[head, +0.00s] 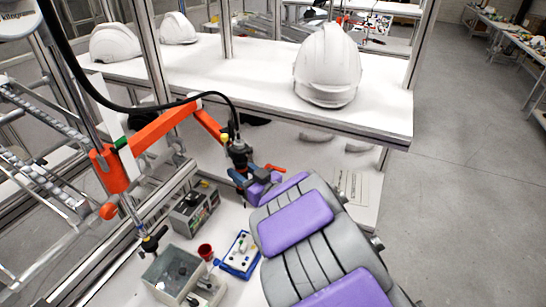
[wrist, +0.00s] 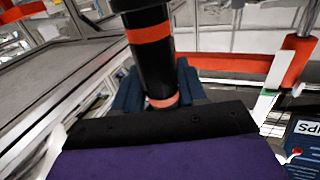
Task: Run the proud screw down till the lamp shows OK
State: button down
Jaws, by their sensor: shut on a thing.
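My gripper (head: 241,174), at the end of my purple and grey arm, is shut on a black screwdriver (head: 237,150). The screwdriver hangs from an orange jointed arm (head: 165,125) and a black cable. In the wrist view the driver's black body with orange bands (wrist: 150,45) stands between the blue jaws (wrist: 160,88). A blue fixture (head: 240,256) with a pale plate and small parts lies on the bench, below and apart from the driver. A grey control box (head: 194,211) stands left of it; its lamp state is too small to tell. I cannot make out the proud screw.
A grey bin (head: 171,276) and a red cup (head: 205,251) stand left of the fixture. White helmets (head: 328,66) sit on the shelf (head: 250,97) above the bench. A dark blue lettered panel (wrist: 303,150) shows at the wrist view's right edge. Open floor lies at right.

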jog(key=f+b, duration=0.1)
jog(key=f, duration=0.1)
jog(key=f+b, duration=0.1)
jog(key=f, duration=0.2)
jog(key=f+b, duration=0.1)
jog(key=f, duration=0.2)
jog(key=shift+a+f, duration=0.1)
jog(key=shift+a, duration=0.2)
jog(key=shift+d+f+b, duration=0.35)
jog(key=shift+b, duration=0.05)
jog(key=shift+a, duration=0.1)
jog(key=shift+a+f, duration=0.1)
jog(key=shift+a, duration=0.8)
jog(key=shift+d, duration=0.1)
